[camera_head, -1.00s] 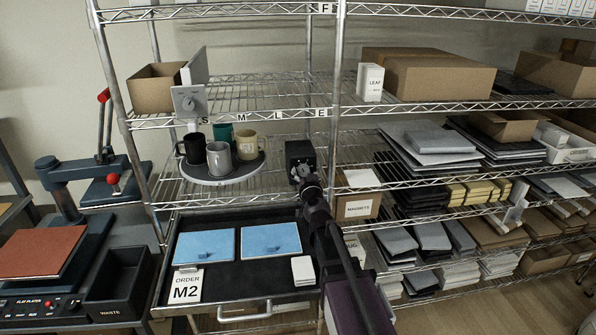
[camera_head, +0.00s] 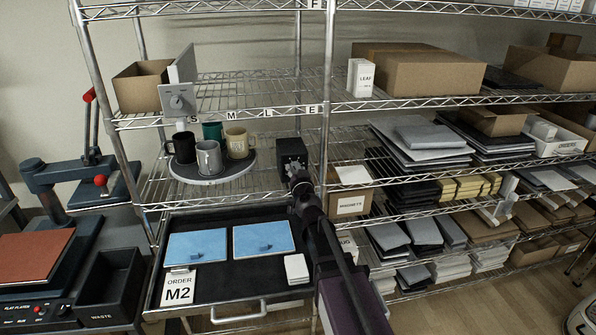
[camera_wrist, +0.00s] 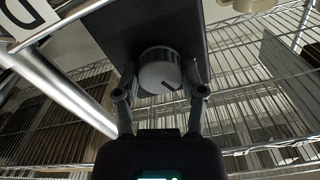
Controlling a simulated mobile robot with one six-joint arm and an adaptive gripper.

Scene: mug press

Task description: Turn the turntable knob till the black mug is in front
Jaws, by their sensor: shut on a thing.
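The round grey turntable (camera_head: 213,179) stands on the middle shelf with several mugs on it. The grey mug (camera_head: 209,157) is at the front. The black mug (camera_head: 181,147) is at the left, a little behind it. The tan mug (camera_head: 238,143) is at the right and the green mug (camera_head: 211,131) at the back, partly hidden. The black knob box (camera_head: 291,150) is right of the turntable. My gripper (camera_head: 298,180) is at its front. In the wrist view my gripper (camera_wrist: 160,92) has its two fingers on either side of the round dark knob (camera_wrist: 160,70), shut on it.
A shelf post (camera_head: 327,100) rises right of the knob box. Below, a pulled-out drawer tray (camera_head: 220,282) holds blue sheets and an order card (camera_head: 179,286). A press (camera_head: 70,170) stands at the left. Wire shelves hold boxes at the right.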

